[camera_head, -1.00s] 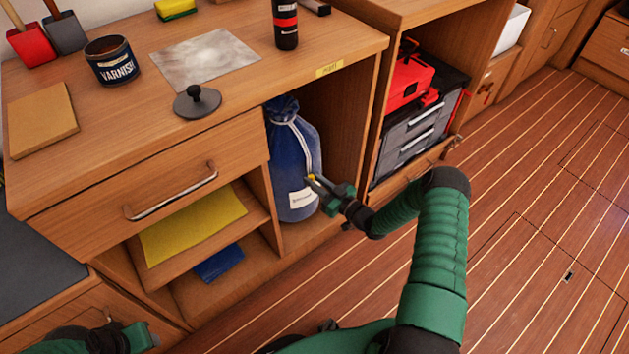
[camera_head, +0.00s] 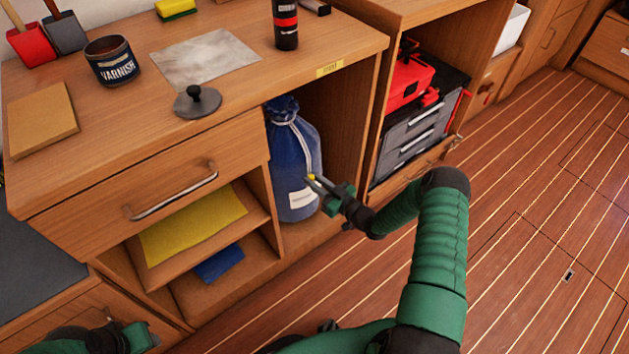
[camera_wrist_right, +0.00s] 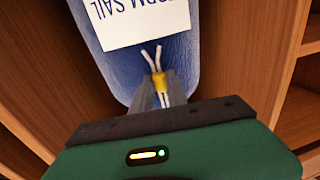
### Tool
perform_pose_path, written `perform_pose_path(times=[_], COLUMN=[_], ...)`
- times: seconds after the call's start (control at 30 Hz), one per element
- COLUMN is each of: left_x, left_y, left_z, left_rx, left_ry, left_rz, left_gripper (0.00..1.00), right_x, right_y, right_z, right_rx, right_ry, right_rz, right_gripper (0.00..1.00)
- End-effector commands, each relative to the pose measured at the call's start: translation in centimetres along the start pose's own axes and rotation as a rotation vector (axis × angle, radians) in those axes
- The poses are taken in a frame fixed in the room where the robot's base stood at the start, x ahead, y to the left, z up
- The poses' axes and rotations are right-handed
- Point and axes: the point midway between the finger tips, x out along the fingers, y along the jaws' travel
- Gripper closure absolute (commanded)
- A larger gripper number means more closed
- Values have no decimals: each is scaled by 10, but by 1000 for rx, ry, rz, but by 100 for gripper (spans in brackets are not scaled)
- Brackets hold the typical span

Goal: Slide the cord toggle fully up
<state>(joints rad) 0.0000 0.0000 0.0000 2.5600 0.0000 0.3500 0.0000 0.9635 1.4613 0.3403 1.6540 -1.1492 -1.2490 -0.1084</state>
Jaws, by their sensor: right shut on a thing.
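A blue sail bag (camera_head: 290,165) stands upright in the open cabinet bay, with a white cord around its gathered neck and hanging down its front. A small yellow cord toggle (camera_head: 312,178) sits low on the cord. My right gripper (camera_head: 314,181) is shut on the toggle. In the right wrist view the toggle (camera_wrist_right: 160,82) is at the tips of the grey fingers (camera_wrist_right: 160,92), with two white cord ends (camera_wrist_right: 152,56) beyond it. The bag's white label (camera_wrist_right: 140,18) is close by. My left gripper (camera_head: 135,338) is only partly in view at the bottom left.
The bag's bay has wooden side walls, with a shelf holding a yellow cloth (camera_head: 195,225) to its left. A red toolbox (camera_head: 408,82) on grey drawers (camera_head: 412,140) stands in the right bay. The worktop above holds a varnish tin (camera_head: 112,62) and a sander-like knobbed disc (camera_head: 197,100).

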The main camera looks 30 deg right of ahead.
Motion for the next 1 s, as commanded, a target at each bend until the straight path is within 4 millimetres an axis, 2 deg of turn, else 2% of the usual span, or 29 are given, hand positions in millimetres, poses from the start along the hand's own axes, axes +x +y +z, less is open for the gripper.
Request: perform_pose_path(times=[0.13,0.23,0.53,0.6,0.87,0.9,1.0], left_x=[-1,-9,-60,-63,-59,-59,-59], left_y=[0,0,0,0,0,0,0], left_z=[0,-2,-14,-15,-14,-14,-14], left_rx=[0,0,0,0,0,0,0], left_ry=[0,0,0,0,0,0,0], left_rz=[0,0,0,0,0,0,0], left_gripper=[64,64,64,64,64,64,64], right_x=[0,0,0,0,0,0,0], right_y=[1,0,0,0,1,1,1], right_z=[-1,-10,-72,-77,-73,-73,-73], right_rx=[0,-1,0,0,1,1,1], right_ry=[-1,-1,-1,-1,0,0,0], right_rz=[1,1,0,1,1,1,1], right_gripper=[100,100,100,100,100,80,67])
